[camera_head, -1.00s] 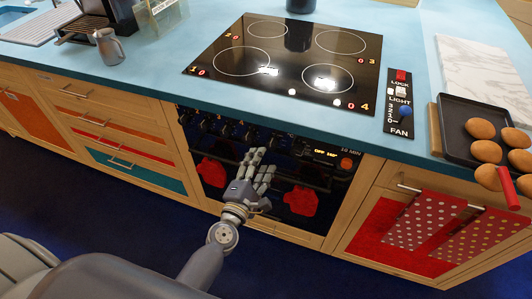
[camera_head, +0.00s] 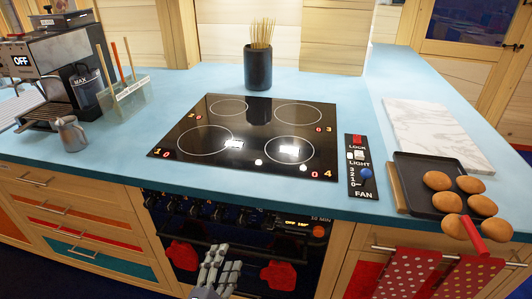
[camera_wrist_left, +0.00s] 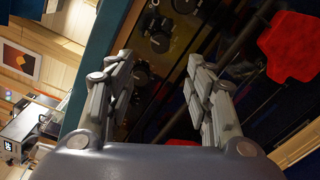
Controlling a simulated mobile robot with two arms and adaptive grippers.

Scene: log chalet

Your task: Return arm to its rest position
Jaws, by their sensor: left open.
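My left gripper (camera_head: 218,272) shows at the bottom middle of the head view, in front of the oven (camera_head: 240,240) below the counter. Only its grey fingers show there; the rest of the arm is cut off by the lower edge. In the left wrist view the gripper (camera_wrist_left: 165,85) has its two finger sets spread apart, with nothing between them. Beyond them are dark oven knobs (camera_wrist_left: 160,42), a dark rail and a red mitt-shaped patch (camera_wrist_left: 290,47). My right gripper is not in view.
A blue counter (camera_head: 110,150) holds a black hob (camera_head: 250,135), a control panel (camera_head: 361,165), a dark pan (camera_head: 415,180) with several buns, a marble board (camera_head: 435,130), a metal jug (camera_head: 71,133) and a coffee machine (camera_head: 35,70). Spotted towels (camera_head: 405,275) hang at lower right.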

